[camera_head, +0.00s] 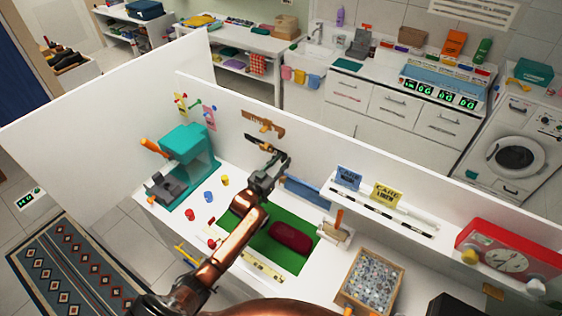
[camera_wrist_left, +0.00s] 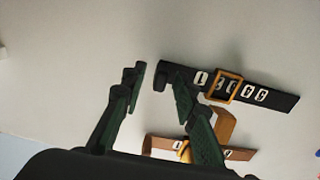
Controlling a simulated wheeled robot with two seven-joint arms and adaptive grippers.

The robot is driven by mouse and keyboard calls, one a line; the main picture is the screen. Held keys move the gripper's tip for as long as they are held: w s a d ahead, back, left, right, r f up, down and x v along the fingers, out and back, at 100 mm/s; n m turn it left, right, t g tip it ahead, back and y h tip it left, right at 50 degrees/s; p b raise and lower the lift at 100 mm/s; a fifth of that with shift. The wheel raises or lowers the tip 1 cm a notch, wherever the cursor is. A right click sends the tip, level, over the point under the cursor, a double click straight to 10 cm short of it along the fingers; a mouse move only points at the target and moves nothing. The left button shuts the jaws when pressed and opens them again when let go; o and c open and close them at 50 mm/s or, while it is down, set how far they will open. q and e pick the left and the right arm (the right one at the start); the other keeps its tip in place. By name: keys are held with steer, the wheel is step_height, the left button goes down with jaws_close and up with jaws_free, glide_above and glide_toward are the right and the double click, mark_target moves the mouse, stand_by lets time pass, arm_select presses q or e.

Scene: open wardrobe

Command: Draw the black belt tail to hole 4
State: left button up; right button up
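The black belt (camera_head: 262,143) hangs on the white wall panel below a brown belt (camera_head: 262,123). In the left wrist view the black belt (camera_wrist_left: 280,100) has white number labels and an orange-gold buckle (camera_wrist_left: 225,87) around it. The 1 is clear; the other digits are hard to read, and the buckle covers part of one. The belt's blunt left end reaches toward the gap between my fingers. My left gripper (camera_wrist_left: 157,80) is open, with one finger left of that end and the other overlapping its lower edge. Contact cannot be told. My right gripper is not in view.
The brown belt (camera_wrist_left: 160,144) and its buckle lie close by, partly behind a finger in the wrist view. Below the wall are a teal machine (camera_head: 190,150), a green mat (camera_head: 290,262) with a dark red item, and a box of small pieces (camera_head: 370,283).

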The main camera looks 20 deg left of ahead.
arm_select(q)
steer(key=shift+c, duration=0.3)
jaws_close()
stand_by(0.3)
